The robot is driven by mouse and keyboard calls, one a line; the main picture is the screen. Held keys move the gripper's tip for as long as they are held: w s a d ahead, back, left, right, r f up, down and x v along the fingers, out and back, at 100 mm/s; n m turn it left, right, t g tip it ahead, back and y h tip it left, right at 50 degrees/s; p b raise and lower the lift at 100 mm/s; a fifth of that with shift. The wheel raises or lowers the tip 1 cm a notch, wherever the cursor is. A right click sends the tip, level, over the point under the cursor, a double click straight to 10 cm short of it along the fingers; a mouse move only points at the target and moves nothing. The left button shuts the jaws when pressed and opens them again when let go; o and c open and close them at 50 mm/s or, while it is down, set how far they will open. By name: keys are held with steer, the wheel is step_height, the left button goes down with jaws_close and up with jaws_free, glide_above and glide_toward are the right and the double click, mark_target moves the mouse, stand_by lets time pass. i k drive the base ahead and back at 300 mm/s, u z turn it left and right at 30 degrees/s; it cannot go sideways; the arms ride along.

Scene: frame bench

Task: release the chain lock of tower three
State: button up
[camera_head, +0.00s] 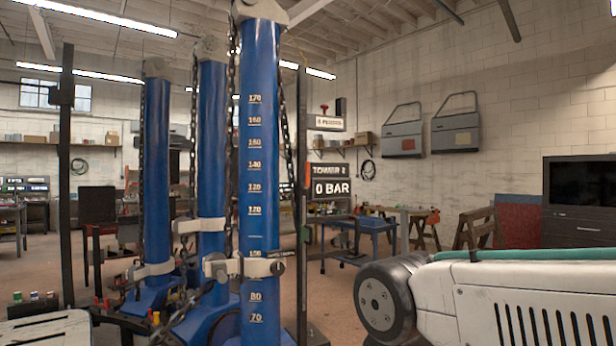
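Three blue towers stand upright at the left and centre: a near one (259,190) with white scale numbers from 70 to 170, a middle one (211,145), and a far one (157,170). Dark chains (232,130) hang beside them. Each has a pale clamp collar low down: on the near tower (262,267), on the middle tower (205,225), and on the far one (155,269). No number marks which is tower three. Whether any chain lock is engaged is too small to tell. My gripper is not in view.
A dark display (331,187) right of the near tower reads "0 BAR". A blue cart (360,228) and a wooden trestle (478,230) stand behind. A dark cabinet (580,200) is at right. A dark post (66,180) rises at left. Open floor shows between.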

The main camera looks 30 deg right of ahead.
mark_target(305, 186)
steer(key=k, duration=0.55)
steer(key=z, duration=0.8)
steer(key=i, duration=0.75)
steer(key=z, duration=0.6)
steer(key=i, duration=0.85)
steer(key=u, duration=0.8)
steer(key=i, duration=0.9)
steer(key=u, duration=0.85)
